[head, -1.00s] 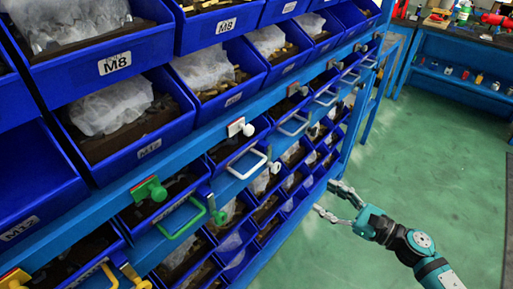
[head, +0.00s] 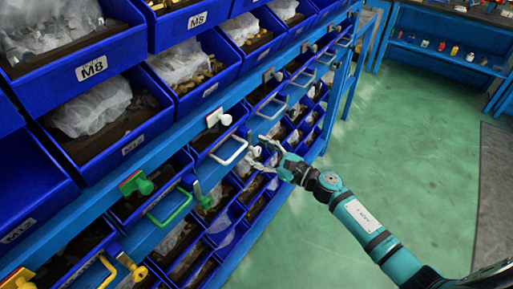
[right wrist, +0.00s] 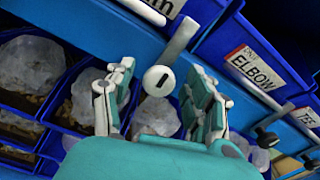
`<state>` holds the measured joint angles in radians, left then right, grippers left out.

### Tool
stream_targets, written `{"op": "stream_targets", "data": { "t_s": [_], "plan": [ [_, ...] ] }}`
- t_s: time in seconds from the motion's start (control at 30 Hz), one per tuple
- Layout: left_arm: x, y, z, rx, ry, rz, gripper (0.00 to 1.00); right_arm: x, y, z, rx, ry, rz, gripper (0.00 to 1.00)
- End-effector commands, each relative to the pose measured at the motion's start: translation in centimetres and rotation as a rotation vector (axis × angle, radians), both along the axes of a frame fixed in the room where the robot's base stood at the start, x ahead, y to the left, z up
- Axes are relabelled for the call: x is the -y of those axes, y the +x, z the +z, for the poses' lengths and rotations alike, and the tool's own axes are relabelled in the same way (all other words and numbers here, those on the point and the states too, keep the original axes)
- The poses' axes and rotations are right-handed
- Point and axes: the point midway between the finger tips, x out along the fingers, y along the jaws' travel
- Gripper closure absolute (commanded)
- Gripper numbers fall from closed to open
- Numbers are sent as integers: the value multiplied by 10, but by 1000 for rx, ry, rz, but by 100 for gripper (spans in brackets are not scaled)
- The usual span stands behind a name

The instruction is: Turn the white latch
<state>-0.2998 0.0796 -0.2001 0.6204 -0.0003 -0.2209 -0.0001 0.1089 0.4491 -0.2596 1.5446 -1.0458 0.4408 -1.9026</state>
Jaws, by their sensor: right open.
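The white latch (head: 256,153) sits on the blue rack front beside the right end of a white drawer handle (head: 230,151). In the right wrist view the latch (right wrist: 158,80) is a pale round disc with a dark slot and a lever tilted up to the right. My right gripper (head: 264,150) is open at the latch; in the wrist view its fingers (right wrist: 157,72) stand on both sides of the disc, with visible gaps. I cannot tell how deep the fingertips reach. My left gripper is not in view.
A white knob (head: 222,118) on a red plate is above the handle. A green latch (head: 201,195) and green handle (head: 168,208) are to the left. Blue bins fill the rack. A drawer labelled ELBOW (right wrist: 255,68) is close on the right. Green floor (head: 420,140) is clear.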

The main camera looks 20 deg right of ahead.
Motion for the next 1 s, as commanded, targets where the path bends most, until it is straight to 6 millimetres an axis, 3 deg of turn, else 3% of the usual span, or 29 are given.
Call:
{"op": "stream_targets", "data": {
  "t_s": [0.4,0.83,1.0],
  "plan": [
    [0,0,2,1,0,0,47,-6,8,0,-1,-1,1,45],
    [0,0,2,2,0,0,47,-7,7,0,-1,-2,2,100],
    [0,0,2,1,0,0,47,-7,7,-1,-4,2,3,100]
  ]
}}
